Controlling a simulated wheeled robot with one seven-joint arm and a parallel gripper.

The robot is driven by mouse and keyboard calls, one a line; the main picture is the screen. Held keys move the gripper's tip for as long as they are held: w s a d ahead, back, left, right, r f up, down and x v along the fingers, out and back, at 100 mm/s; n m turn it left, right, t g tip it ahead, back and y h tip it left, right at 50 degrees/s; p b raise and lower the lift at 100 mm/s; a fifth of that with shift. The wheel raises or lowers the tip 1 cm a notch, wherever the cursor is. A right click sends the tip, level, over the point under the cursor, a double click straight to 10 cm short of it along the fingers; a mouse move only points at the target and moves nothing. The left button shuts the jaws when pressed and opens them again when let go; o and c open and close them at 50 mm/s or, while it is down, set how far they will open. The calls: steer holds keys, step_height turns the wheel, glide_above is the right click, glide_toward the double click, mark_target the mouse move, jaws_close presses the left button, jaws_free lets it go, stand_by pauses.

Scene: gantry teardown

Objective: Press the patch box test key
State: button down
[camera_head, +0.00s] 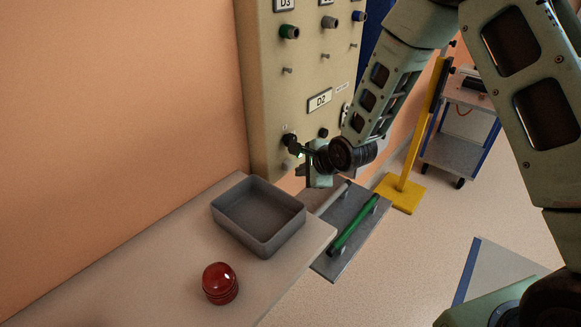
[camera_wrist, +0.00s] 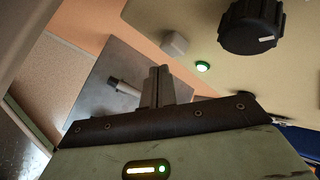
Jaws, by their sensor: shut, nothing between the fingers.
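The beige patch box (camera_head: 300,75) stands against the orange wall, with labels, knobs and small posts on its face. In the wrist view a small pale square key (camera_wrist: 174,44) sticks out of the beige face, beside a lit green lamp (camera_wrist: 203,66) and a large black knob (camera_wrist: 252,26). I take this pale block to be the test key; no label on it is readable. My gripper (camera_head: 302,160) is at the lower part of the box face. Its fingers (camera_wrist: 159,84) are shut and empty, their tips close to the key; contact cannot be told.
A grey bin (camera_head: 255,238) and a red dome lamp (camera_head: 220,283) are on the pale bench (camera_head: 150,280) below. A grey board with a green handle (camera_head: 352,230) lies beside the bench. A yellow post (camera_head: 403,190) and a trolley (camera_head: 455,150) stand behind on the right.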

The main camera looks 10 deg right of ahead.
steer(key=s+d, duration=0.3)
steer(key=s, duration=0.2)
steer(key=shift+d, duration=0.3)
stand_by(0.4)
steer(key=shift+w, duration=0.1)
stand_by(0.4)
steer(key=s+d+r+n+g+h, duration=0.25)
steer(key=s+d+r+n, duration=0.25)
steer(key=s+r+n, duration=0.3)
steer(key=s+d+r+n+g+h, duration=0.1)
steer(key=s+d+r+n+g, duration=0.3)
steer(key=s+n, duration=0.55)
steer(key=s+a+r+n+g+p, duration=0.1)
steer(key=s+a+r+n, duration=0.3)
steer(key=s+a+n, duration=0.5)
steer(key=s+a, duration=0.4)
steer(key=a, duration=0.4)
steer(key=shift+s+r+g, duration=0.2)
steer(key=shift+g, duration=0.15)
